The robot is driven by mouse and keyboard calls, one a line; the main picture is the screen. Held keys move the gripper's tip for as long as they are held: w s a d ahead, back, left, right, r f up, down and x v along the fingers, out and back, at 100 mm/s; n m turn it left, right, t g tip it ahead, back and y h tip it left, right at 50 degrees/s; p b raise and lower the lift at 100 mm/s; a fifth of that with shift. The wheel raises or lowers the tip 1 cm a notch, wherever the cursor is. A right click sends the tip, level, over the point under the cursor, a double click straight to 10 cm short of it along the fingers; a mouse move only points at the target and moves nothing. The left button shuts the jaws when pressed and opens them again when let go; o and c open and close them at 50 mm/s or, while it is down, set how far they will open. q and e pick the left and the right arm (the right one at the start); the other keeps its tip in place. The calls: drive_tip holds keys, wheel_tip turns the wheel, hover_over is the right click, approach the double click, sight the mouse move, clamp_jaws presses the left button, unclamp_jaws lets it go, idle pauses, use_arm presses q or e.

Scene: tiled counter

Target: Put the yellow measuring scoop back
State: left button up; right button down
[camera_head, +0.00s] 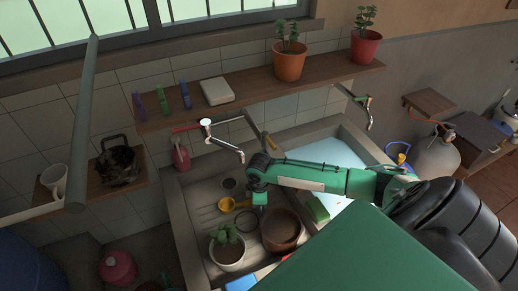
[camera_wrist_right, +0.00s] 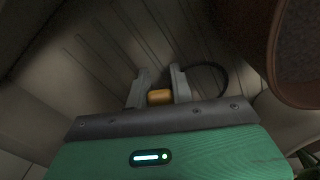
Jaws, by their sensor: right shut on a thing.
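The yellow measuring scoop (camera_head: 228,205) is in the left sink basin, its round bowl toward the left and its handle running right to my right gripper (camera_head: 257,200). In the right wrist view, a yellow-orange piece of the scoop (camera_wrist_right: 160,97) shows between the two fingers of my right gripper (camera_wrist_right: 159,84), which is shut on it. The rest of the scoop is hidden in that view. I cannot tell whether it touches the basin floor. My left gripper is in neither view.
A brown pot (camera_head: 281,231), a dark ring (camera_head: 246,221) and a white pot with a plant (camera_head: 227,252) crowd the basin's front. The drain (camera_head: 229,183) and a faucet (camera_head: 222,140) lie behind. A wooden shelf (camera_head: 270,92) with potted plants hangs above. A green sponge (camera_head: 317,208) is right.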

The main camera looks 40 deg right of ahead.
drive_tip(key=shift+f, duration=0.1)
drive_tip(key=c, duration=1.2)
unclamp_jaws()
drive_tip(key=shift+r, duration=0.3)
wheel_tip(320, 180, up, 12)
drive_tip(key=p, duration=1.2)
drive_tip(key=shift+f, duration=0.1)
drive_tip(key=shift+s, duration=0.1)
